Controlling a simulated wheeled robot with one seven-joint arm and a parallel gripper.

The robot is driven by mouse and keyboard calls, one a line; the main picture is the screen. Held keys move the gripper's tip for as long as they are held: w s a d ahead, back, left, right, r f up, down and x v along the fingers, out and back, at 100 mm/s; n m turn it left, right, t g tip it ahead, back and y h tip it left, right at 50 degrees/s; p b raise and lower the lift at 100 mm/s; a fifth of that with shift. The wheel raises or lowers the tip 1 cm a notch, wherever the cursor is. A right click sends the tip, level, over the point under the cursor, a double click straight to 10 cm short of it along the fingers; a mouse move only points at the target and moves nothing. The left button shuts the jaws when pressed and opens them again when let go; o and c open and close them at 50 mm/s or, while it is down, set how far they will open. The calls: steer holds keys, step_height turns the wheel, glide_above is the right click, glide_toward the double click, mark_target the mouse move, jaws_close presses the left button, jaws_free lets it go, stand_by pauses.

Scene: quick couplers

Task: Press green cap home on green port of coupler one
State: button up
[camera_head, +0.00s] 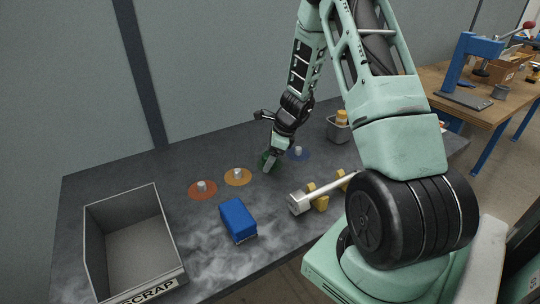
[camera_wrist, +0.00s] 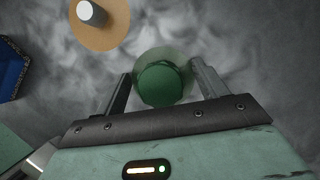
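The green cap (camera_wrist: 160,84) shows from above in the wrist view, over the green disc (camera_wrist: 180,60) that marks the green port. The port itself is hidden under the cap, and I cannot tell how deep the cap sits. My gripper (camera_wrist: 162,70) has one finger on each side of the cap, with a narrow gap visible at both sides. In the head view my gripper (camera_head: 269,162) points down at the green disc (camera_head: 263,156), and its fingers hide most of the cap.
Pale ports stand on a red disc (camera_head: 203,190), an orange disc (camera_head: 238,177) and a blue disc (camera_head: 299,155). A blue box (camera_head: 237,221), a scrap bin (camera_head: 160,284), a metal tool (camera_head: 325,189) on yellow supports and a grey container (camera_head: 338,133) stand around them.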

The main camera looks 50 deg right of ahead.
mark_target(264, 154)
steer(key=c, duration=1.1)
steer(key=shift+r, duration=0.1)
steer(key=shift+r, duration=0.1)
steer(key=shift+r+p, duration=1.9)
steer(key=shift+r, duration=0.1)
step_height(264, 154, up, 4)
steer(key=p, duration=0.3)
steer(key=shift+p, duration=0.35)
steer(key=shift+s, duration=0.1)
